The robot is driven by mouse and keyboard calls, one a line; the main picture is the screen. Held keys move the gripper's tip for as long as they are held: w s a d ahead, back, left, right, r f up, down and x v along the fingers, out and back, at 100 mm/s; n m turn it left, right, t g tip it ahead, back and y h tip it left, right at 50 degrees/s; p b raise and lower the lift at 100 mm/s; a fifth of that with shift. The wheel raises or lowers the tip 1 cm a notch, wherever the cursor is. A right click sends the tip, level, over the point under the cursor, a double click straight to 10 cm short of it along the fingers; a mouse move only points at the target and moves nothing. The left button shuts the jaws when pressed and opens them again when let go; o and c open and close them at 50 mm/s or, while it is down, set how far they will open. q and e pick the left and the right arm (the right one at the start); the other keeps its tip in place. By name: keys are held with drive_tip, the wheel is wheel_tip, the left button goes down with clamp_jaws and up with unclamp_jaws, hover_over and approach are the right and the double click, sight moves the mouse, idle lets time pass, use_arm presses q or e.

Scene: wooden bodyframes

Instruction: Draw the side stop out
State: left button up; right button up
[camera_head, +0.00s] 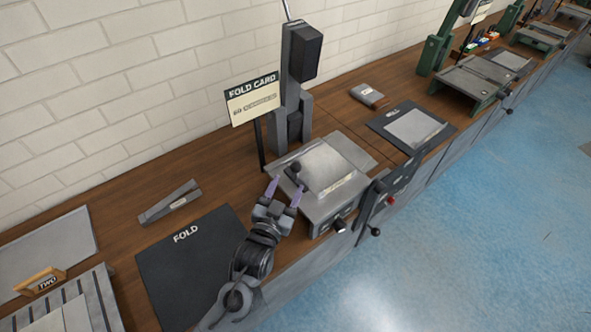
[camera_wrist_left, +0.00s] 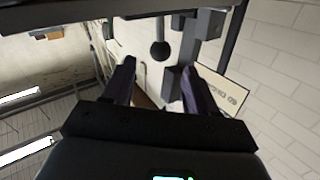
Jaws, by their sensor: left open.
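A machine with a flat grey bed (camera_head: 327,165) stands on the bench, with a dark upright column behind it. A dark round knob (camera_head: 295,168) stands at the left edge of the bed; I take it for the side stop's knob. My left gripper (camera_head: 285,190) is open at the machine's left side, its purple fingers pointing towards the knob. In the left wrist view the knob (camera_wrist_left: 159,50) appears between and beyond the two fingertips, with clear space on both sides. I cannot tell how far ahead it is. My right gripper is in neither view.
A "FOLD CARD" sign (camera_head: 252,97) stands on a post behind the knob. A black FOLD mat (camera_head: 190,262) and a grey stapler-like tool (camera_head: 170,202) lie to the left. A dark panel with levers (camera_head: 391,190) is on the machine's right. A WELL mat (camera_head: 411,128) lies beyond.

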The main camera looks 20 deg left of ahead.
sight(294, 172)
use_arm(q)
drive_tip(key=w+b, duration=0.1)
drive_tip(key=w, duration=0.7)
drive_tip(key=shift+a, duration=0.2)
clamp_jaws()
